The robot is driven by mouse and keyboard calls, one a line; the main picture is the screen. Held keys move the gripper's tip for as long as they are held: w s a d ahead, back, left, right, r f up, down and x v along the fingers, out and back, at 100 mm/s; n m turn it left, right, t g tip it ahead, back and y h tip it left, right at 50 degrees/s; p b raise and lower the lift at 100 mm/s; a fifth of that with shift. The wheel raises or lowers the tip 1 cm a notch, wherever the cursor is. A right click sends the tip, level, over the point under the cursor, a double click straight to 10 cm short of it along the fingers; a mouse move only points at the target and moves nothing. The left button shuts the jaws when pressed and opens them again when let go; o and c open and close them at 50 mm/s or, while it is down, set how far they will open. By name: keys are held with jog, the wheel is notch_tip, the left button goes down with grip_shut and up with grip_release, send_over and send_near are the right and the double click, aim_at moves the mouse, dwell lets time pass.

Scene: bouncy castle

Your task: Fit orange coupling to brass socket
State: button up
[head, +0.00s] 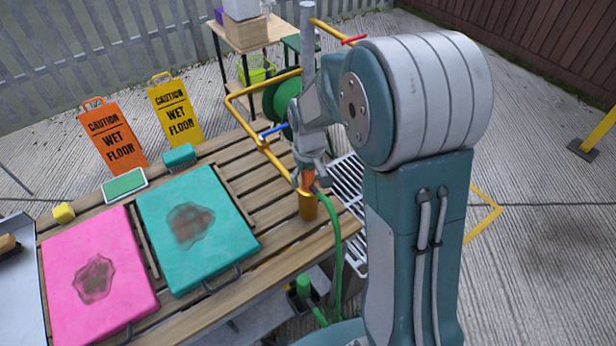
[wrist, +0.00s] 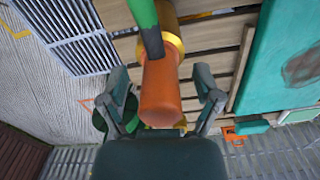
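The orange coupling (head: 308,181) stands at the top of the brass socket (head: 307,207) on the wooden table, in line with it. A green hose (head: 334,235) runs from the coupling's side. In the wrist view the orange coupling (wrist: 160,92) lies between the fingers of my gripper (wrist: 160,76), with a gap on both sides. The brass socket (wrist: 174,46) shows beyond it, partly covered by the green hose (wrist: 145,25). My gripper (head: 307,174) is open around the coupling from above. How deep the coupling sits in the socket cannot be told.
A pink pad (head: 110,245) and a teal pad (head: 215,225), both stained, lie on the slatted table (head: 290,255). A yellow pipe frame (head: 258,88) stands close behind my gripper.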

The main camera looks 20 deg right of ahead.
notch_tip(320, 180, up, 12)
dwell(0.6)
jog(key=s+r+m+t, duration=0.1)
jog(key=s+r+t, duration=0.1)
jog(key=s, duration=0.8)
jog(key=s+r+t, duration=0.3)
jog(key=s+r, duration=0.2)
jog(key=s, duration=0.5)
jog(key=shift+s+m+t, duration=0.3)
jog(key=shift+s+m, duration=0.1)
jog(key=shift+c, duration=0.3)
